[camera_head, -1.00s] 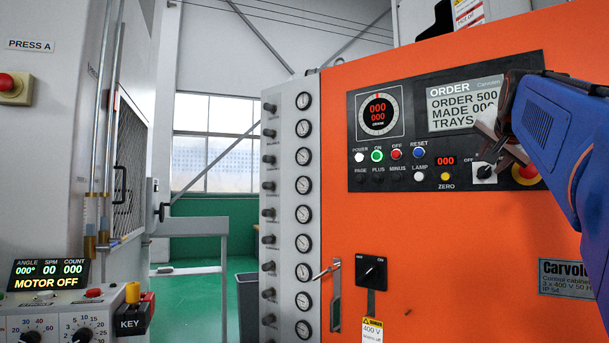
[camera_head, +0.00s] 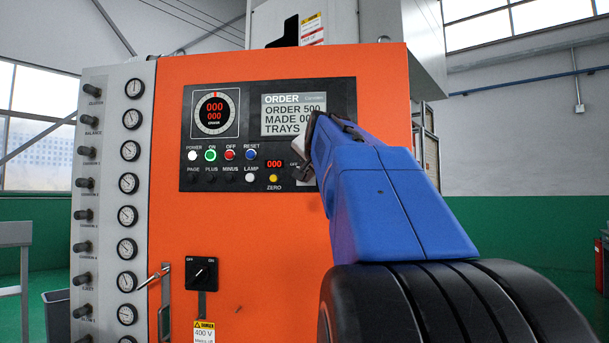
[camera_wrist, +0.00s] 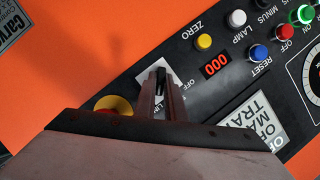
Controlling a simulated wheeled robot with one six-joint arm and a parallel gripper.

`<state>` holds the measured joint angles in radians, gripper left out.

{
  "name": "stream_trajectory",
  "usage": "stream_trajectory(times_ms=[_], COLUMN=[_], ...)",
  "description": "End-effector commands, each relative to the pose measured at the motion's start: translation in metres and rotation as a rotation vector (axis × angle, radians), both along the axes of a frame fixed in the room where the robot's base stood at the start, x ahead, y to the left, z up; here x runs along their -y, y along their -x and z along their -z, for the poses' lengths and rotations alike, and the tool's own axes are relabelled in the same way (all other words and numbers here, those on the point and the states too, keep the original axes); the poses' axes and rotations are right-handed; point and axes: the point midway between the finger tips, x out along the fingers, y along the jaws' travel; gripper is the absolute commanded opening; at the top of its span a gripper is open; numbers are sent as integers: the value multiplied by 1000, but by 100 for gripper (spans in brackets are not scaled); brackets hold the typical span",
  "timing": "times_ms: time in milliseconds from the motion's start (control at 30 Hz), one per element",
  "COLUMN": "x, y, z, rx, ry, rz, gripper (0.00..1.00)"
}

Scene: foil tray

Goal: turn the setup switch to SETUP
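The setup switch (camera_wrist: 160,75) is a small black knob on a white plate (camera_wrist: 143,76) of the black control panel. In the wrist view the two fingers of my gripper (camera_wrist: 163,86) lie on either side of the knob, close together, and look shut on it. They cover much of the knob and of the plate's lettering, so I cannot read its position. In the head view my gripper (camera_head: 302,155) is at the panel's right end, and my arm hides the switch.
A yellow-and-red emergency stop button (camera_wrist: 112,106) is close beside the fingers. The yellow ZERO button (camera_wrist: 204,42) and red counter (camera_wrist: 215,64) are on the other side. The orange cabinet (camera_head: 265,250) carries an OFF/ON rotary switch (camera_head: 202,273) and a handle lower down.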

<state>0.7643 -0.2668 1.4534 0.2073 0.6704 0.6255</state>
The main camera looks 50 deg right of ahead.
Motion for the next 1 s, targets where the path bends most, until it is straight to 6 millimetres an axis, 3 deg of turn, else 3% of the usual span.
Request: stream_trajectory(times_ms=[467, 1000], x=[0, -3], y=[-1, -4], z=[0, -1], rx=[-55, -388], ry=[42, 297], rz=[0, -2], gripper=[0, 0])
